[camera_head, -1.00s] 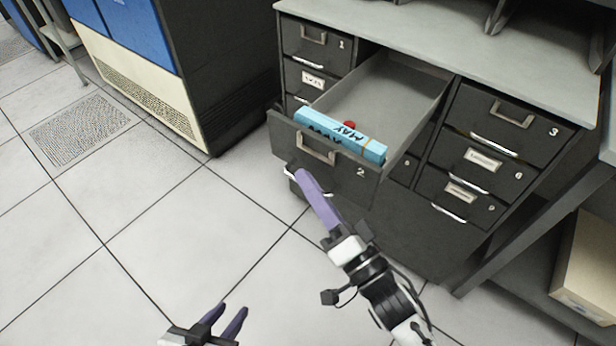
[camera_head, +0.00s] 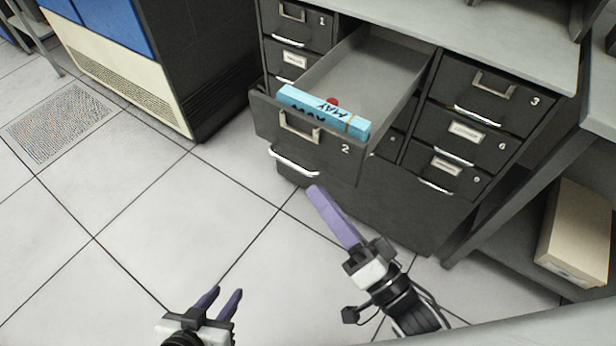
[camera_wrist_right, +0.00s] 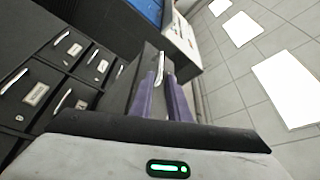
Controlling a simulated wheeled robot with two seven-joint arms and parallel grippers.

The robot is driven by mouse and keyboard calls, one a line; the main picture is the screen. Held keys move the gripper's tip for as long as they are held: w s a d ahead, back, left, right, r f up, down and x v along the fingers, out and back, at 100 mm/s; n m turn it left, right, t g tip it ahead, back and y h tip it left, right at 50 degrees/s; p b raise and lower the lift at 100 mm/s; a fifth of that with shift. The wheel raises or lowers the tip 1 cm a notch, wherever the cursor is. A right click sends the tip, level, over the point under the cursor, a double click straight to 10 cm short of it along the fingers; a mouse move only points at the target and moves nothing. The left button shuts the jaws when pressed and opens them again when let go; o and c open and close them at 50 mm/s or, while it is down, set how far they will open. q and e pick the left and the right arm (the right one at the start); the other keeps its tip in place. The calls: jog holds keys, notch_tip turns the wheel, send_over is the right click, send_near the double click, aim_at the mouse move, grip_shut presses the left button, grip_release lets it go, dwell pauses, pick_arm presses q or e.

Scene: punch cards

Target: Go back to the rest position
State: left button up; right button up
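My left gripper (camera_head: 223,293) is at the bottom of the head view, over bare floor. Its two purple fingers are apart with nothing between them. My right gripper (camera_head: 318,192) is in front of the cabinet, below drawer 2, and touches nothing that I can see. In the head view its fingers overlap side-on. In the right wrist view (camera_wrist_right: 160,78) they stand apart and empty. Drawer 2 (camera_head: 330,158) is pulled out. A light blue card block (camera_head: 322,112) marked MAY lies in it just behind the front panel, with a small red thing (camera_head: 333,101) behind it.
The dark cabinet (camera_head: 400,205) has several other drawers, which are shut. A shelf with a beige box (camera_head: 577,235) is at the right. A blue and black machine (camera_head: 190,65) stands at the back left. The tiled floor (camera_head: 130,225) at left is clear.

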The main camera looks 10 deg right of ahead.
jog(key=shift+v, duration=1)
pick_arm(q)
jog(key=shift+w+r, duration=0.1)
jog(key=shift+w, duration=0.1)
jog(key=p, duration=0.1)
jog(key=r+p, duration=0.2)
jog(key=p, duration=0.1)
jog(key=shift+s+a+r, duration=0.25)
jog(key=shift+a, duration=0.05)
pick_arm(e)
jog(key=s+d+f+n+g+h, duration=0.3)
jog(key=d+f+n+g, duration=0.1)
jog(key=f, duration=0.4)
jog(key=s+d+f+n+g+h, duration=0.3)
jog(key=s+d+f+g+h, duration=0.1)
jog(key=f, duration=0.5)
jog(key=shift+s+d+n+g+h, duration=0.2)
jog(key=shift+n+g+h, duration=0.1)
jog(key=shift+n+g, duration=0.15)
jog(key=shift+a, duration=0.1)
jog(key=shift+r, duration=0.1)
